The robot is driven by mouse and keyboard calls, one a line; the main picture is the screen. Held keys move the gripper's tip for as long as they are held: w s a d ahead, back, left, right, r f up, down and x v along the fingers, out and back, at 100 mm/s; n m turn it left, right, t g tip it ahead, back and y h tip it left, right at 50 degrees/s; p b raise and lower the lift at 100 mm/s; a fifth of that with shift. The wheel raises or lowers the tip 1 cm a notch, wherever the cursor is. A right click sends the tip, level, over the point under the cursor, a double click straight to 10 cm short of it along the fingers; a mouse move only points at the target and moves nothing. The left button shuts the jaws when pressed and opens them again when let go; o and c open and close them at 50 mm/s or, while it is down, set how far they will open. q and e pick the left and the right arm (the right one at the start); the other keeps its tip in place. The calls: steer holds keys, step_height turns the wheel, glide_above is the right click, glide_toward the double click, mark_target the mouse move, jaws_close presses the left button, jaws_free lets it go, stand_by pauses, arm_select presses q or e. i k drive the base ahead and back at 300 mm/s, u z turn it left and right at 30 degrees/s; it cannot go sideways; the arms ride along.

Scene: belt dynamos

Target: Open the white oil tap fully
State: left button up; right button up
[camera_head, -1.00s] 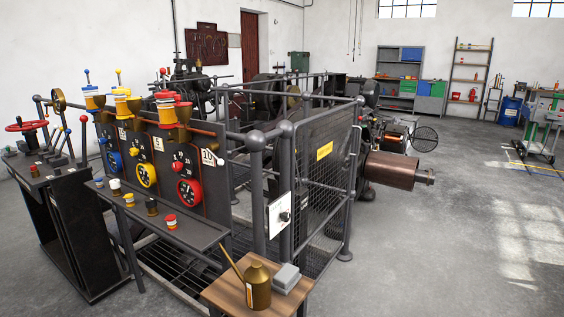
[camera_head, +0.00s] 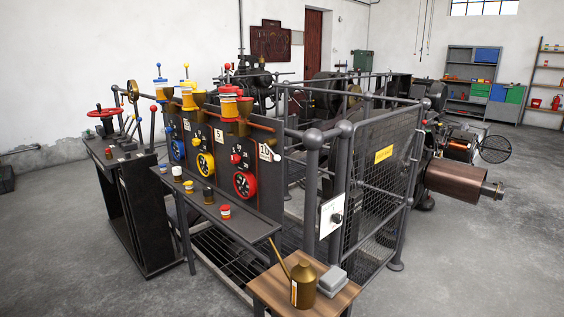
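A dark panel (camera_head: 216,162) carries glass oilers with coloured bands and brass cups along its top. A red-banded oiler (camera_head: 229,103) is at its right end, with yellow (camera_head: 188,98) and blue-topped (camera_head: 161,90) ones further left. A small pale knob (camera_head: 277,157) shows beside the number plate (camera_head: 265,152) at the panel's right end. I cannot tell whether it is the white oil tap or how far open it is. Neither of my grippers is in view.
A narrow shelf (camera_head: 233,228) with several small jars runs before the panel. A wooden stand (camera_head: 270,291) holds a brass oil can (camera_head: 303,284) at the front. A mesh gate (camera_head: 384,180) closes off machinery. A red handwheel (camera_head: 107,112) is left. Floor is free at left and right.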

mark_target(277, 157)
steer(key=u, duration=1.15)
steer(key=i, duration=0.5)
steer(key=z, duration=1)
